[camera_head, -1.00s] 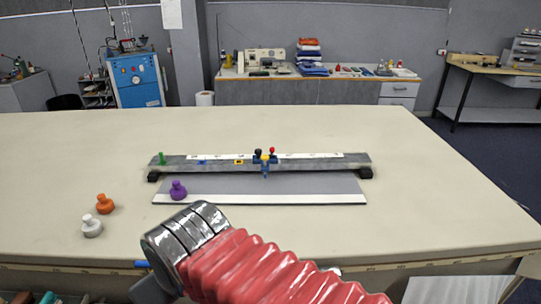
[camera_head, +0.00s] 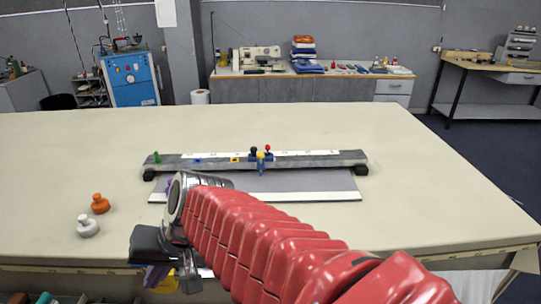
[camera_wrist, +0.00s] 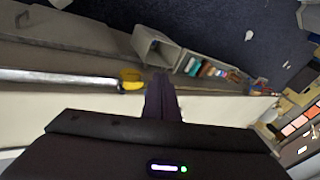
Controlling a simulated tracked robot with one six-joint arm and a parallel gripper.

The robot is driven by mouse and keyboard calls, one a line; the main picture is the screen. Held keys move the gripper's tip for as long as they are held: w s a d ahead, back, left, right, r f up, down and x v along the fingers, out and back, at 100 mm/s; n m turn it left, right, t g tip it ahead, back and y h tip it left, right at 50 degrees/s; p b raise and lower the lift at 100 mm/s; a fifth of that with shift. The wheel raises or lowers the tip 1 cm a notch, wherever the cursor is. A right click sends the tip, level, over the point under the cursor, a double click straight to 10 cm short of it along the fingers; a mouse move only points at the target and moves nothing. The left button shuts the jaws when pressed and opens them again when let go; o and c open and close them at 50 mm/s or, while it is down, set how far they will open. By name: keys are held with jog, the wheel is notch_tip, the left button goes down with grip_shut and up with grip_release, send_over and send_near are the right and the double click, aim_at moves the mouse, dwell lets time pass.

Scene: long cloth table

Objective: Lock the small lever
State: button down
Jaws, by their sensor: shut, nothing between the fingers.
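A grey rail fixture (camera_head: 310,162) lies across the table. Near its middle is a blue carriage carrying a dark-knobbed lever (camera_head: 254,150), a smaller red-knobbed lever (camera_head: 267,148) and a yellow part (camera_head: 261,157). Which lever is the small one, and whether either is locked, is too small to tell. My gripper (camera_head: 158,277) hangs at the table's front edge, left of and well short of the fixture, touching no lever. In the wrist view my gripper (camera_wrist: 161,85) shows dark fingers shut together, empty, pointing over the table edge.
A green peg (camera_head: 157,157) stands at the rail's left end. An orange knobbed piece (camera_head: 100,204) and a white one (camera_head: 87,226) stand at the table's left. My arm mostly hides a purple piece and part of the grey plate (camera_head: 310,182). The table's right is clear.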

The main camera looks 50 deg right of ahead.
jog(key=w+d+m+t, duration=0.4)
jog(key=w+d+m, duration=0.2)
jog(key=d+m, duration=0.4)
jog(key=w+d+m+t, duration=0.3)
jog(key=w+d+m, duration=0.4)
jog(key=d, duration=0.5)
jog(key=s+d+f+m+h, duration=0.1)
jog(key=s+d+m+h, duration=0.2)
jog(key=d, duration=0.6)
jog(key=s+d+f+m+h, duration=0.2)
jog(key=s+d+m+h, duration=0.1)
jog(key=d+m, duration=0.4)
jog(key=s+d+f+m+h, duration=0.1)
jog(key=s+d+m+h, duration=0.2)
jog(key=d, duration=1)
jog(key=shift+s+d+f+m+t+h, duration=0.15)
jog(key=shift+s+f+m+t+h, duration=0.15)
jog(key=shift+m+h, duration=0.6)
